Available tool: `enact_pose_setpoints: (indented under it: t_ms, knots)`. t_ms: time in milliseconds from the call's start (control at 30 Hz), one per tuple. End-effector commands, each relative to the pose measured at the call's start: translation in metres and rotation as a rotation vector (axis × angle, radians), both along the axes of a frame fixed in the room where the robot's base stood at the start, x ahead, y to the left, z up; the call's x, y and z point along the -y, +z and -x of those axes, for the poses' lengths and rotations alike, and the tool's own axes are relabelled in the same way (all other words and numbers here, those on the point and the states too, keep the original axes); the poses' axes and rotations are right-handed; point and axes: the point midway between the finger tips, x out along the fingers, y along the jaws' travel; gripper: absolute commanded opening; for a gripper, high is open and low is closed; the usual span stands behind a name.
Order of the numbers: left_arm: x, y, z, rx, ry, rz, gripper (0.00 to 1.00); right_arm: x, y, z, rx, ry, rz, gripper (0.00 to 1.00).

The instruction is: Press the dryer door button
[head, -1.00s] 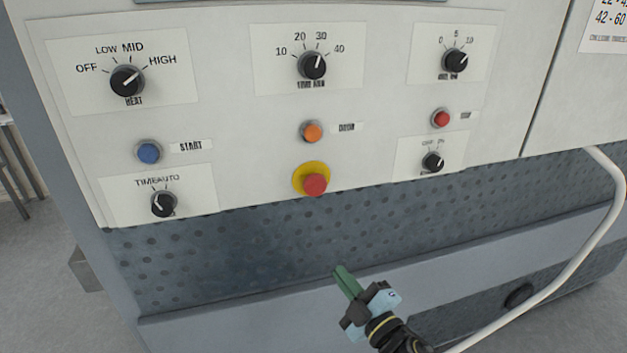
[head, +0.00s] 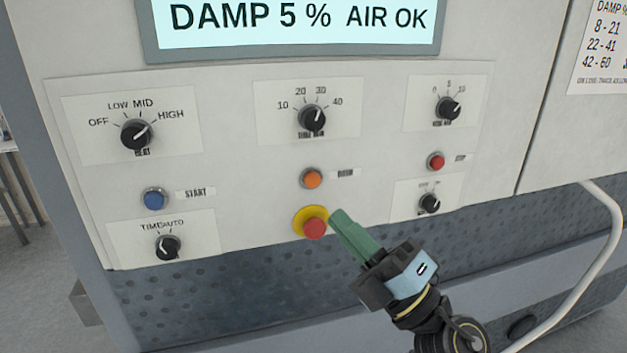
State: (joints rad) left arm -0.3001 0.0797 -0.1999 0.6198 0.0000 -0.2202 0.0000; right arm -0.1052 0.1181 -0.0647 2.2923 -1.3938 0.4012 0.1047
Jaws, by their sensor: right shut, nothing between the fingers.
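The orange button (head: 312,178) sits in the middle of the pale control panel (head: 245,170), with a small blurred label to its right that seems to read DOOR. My right gripper (head: 337,217) is shut and empty, its green fingers pointing up and left. In the picture its tips are below and right of the orange button, beside the red button with the yellow collar. I cannot tell how far the tips are from the panel. My left gripper is not in view.
The red emergency-style button (head: 314,228) is just left of my fingertips. A blue START button (head: 154,198), a smaller red button (head: 435,161) and several black knobs surround the middle. A screen (head: 300,22) reads DAMP 5 % AIR OK. A white hose (head: 602,240) hangs at the right.

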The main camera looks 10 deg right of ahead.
Motion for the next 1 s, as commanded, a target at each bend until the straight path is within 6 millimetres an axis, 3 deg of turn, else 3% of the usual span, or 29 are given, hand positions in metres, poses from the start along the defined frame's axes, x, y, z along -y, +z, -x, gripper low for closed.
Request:
enact_pose_setpoints:
  t_ms: [167, 633, 1000]
  knots:
    - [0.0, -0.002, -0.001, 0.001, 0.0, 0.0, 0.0, 0.0, 0.0, -0.012, 0.001, -0.001, 0.0, 0.0]
    - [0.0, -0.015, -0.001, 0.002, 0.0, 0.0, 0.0, -0.003, 0.0, -0.074, 0.0, 0.001, -0.001, 0.0]
    - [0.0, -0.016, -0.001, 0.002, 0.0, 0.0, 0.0, -0.003, 0.0, -0.088, -0.001, 0.001, -0.001, 0.0]
